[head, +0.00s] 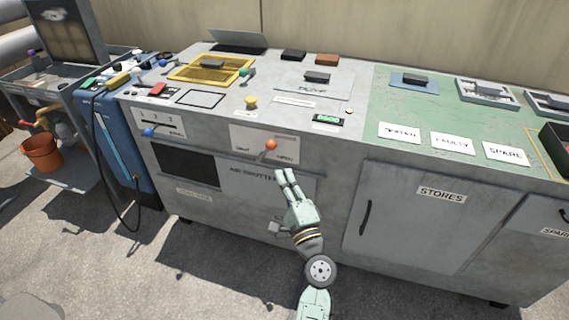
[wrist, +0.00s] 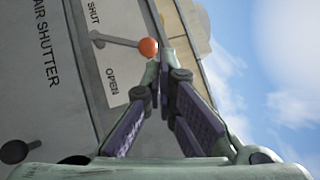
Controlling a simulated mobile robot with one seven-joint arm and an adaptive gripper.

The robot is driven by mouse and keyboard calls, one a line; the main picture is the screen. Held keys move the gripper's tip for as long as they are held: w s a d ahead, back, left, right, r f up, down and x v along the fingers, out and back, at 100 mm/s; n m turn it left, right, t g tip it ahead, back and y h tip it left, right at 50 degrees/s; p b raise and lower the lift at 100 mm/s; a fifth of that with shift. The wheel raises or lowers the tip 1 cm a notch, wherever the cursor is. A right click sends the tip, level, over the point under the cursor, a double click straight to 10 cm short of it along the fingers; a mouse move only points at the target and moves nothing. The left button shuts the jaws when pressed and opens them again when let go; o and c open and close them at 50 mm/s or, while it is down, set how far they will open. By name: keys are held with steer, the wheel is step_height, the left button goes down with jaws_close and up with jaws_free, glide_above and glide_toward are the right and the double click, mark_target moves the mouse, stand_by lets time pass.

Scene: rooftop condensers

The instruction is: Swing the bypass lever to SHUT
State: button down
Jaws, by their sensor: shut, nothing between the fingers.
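The bypass lever (head: 271,145) has an orange ball knob and stands on a pale plate (head: 250,155) on the bench front. In the wrist view, the lever (wrist: 122,43) sticks out between the words SHUT and OPEN, pointing at neither. The AIR SHUTTER lettering is beside the plate. My gripper (head: 283,174) is shut and empty, below and slightly right of the knob in the head view. In the wrist view, the gripper's fingertips (wrist: 164,62) are close to the knob, on its OPEN side. I cannot tell whether they touch it.
A blue-knobbed lever (head: 149,132) on a numbered plate is to the left. A yellow knob (head: 251,102) and a green display (head: 328,119) are on the bench top. The STORES cupboard (head: 415,215) is to the right. Open floor lies in front.

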mark_target(267, 149)
steer(key=s+d+f+m+h, duration=0.2)
steer(key=d+f+m, duration=0.1)
steer(key=d+f, duration=0.2)
steer(key=shift+s+d+f, duration=0.15)
steer(key=shift+s+d, duration=0.05)
steer(key=shift+d, duration=0.1)
steer(key=p+x, duration=0.1)
steer(key=x, duration=0.3)
steer(key=a+p+x, duration=0.1)
steer(key=p+x, duration=0.1)
steer(key=x, duration=0.2)
steer(key=s+a+r+p+x, duration=0.1)
steer(key=x, duration=0.4)
steer(key=shift+a+p, duration=0.2)
steer(key=shift+p, duration=0.1)
steer(key=shift+r, duration=0.15)
